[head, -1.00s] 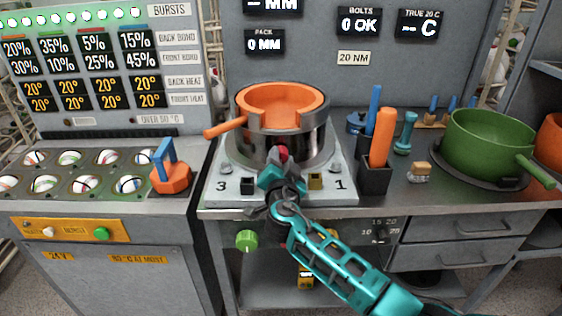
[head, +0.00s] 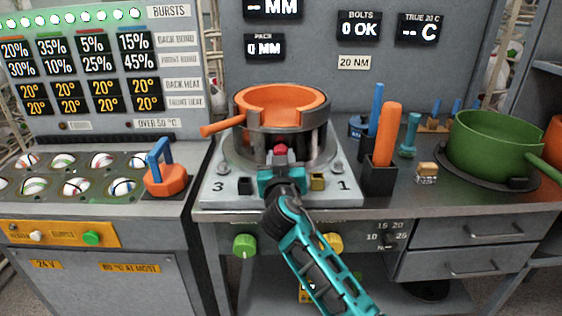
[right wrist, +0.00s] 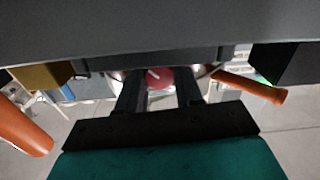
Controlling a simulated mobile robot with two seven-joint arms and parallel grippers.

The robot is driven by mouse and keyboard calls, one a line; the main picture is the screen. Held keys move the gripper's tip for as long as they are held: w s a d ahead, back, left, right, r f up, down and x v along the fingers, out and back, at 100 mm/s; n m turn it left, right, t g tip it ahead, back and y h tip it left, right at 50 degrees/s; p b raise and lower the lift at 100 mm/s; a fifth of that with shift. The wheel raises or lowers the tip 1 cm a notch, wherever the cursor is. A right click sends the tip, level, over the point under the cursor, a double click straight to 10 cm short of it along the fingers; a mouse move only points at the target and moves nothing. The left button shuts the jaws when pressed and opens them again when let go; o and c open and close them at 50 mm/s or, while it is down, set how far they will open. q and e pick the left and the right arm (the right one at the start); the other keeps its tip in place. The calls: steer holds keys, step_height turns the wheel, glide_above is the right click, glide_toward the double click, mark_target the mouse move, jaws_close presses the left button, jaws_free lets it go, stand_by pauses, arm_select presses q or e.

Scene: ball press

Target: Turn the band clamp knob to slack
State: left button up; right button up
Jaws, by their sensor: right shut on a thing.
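The band clamp knob is a small red knob (head: 280,149) at the front of the dark metal band (head: 254,147) around the press pot. My right gripper (head: 281,158) reaches it from the front and is shut on it. In the right wrist view the red knob (right wrist: 158,77), with a pale mark on its face, sits between the two dark fingers (right wrist: 159,92). The fingers hide part of the knob in the head view. My left gripper is not in view.
The pot stands on a grey plate (head: 214,193) marked 3 and 1, with a black block (head: 244,185) and a brass block (head: 318,182) on either side of my gripper. An orange-handled tool (head: 386,135) stands in a dark holder at right. A green pot (head: 487,145) is further right.

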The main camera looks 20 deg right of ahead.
steer(key=n+p, duration=0.1)
steer(key=n, duration=0.4)
steer(key=shift+n, duration=0.3)
steer(key=shift+n+p, duration=0.4)
steer(key=shift+n, duration=1.4)
steer(key=o, duration=1)
steer(key=shift+o, duration=0.2)
